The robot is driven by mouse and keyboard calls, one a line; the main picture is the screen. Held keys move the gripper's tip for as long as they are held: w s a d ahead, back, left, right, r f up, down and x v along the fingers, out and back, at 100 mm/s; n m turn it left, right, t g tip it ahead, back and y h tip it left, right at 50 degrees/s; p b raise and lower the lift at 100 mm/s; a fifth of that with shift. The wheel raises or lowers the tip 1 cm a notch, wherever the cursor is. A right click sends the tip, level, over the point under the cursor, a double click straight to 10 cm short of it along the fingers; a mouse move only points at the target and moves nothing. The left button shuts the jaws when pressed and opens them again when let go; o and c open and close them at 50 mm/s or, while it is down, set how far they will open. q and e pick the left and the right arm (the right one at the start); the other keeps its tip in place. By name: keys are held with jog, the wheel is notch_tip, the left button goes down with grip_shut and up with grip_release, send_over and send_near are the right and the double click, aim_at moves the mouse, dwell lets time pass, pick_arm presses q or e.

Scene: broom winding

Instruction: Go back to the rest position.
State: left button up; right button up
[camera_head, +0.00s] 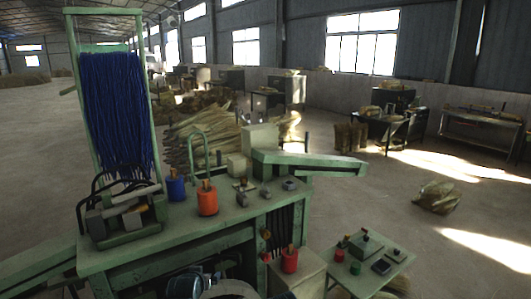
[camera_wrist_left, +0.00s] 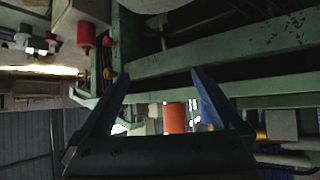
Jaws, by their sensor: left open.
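My left gripper (camera_wrist_left: 158,75) shows in the left wrist view with its two dark fingers spread apart and nothing between the tips. The picture there looks upside down, with the green bench frame (camera_wrist_left: 220,55) just beyond the fingers. An orange spool (camera_wrist_left: 175,117) appears behind the gap between the fingers. I cannot make out either gripper in the head view. The green winding bench (camera_head: 175,231) stands in front of me, with a tall frame hung with blue strands (camera_head: 112,110) at its left.
On the bench stand a blue spool (camera_head: 177,188), an orange spool (camera_head: 207,199) and small metal parts. A red spool (camera_head: 290,260) sits lower right. A small green side table (camera_head: 345,270) holds several small items. Straw bundles (camera_head: 205,140) lie behind; open floor (camera_head: 400,220) is at right.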

pick_arm(q)
jog(key=s+d+f+g, duration=0.1)
jog(key=s+f+g, duration=0.35)
jog(key=s, duration=0.35)
jog(key=s+d+f+g, duration=0.1)
jog(key=s+f+g, duration=0.35)
jog(key=s, duration=0.35)
jog(key=s+d+f+m+g+b, duration=0.1)
jog(key=s+d+f+m+b, duration=0.1)
jog(key=d+f+b, duration=0.3)
jog(key=s+d+f+m+b, duration=0.2)
jog(key=s+d+f+b, duration=0.2)
jog(key=d+f+b, duration=0.1)
jog(key=shift+s+d+f+g+y+b, duration=0.3)
jog(key=shift+d+g+y+b, duration=0.15)
jog(key=shift+d, duration=0.25)
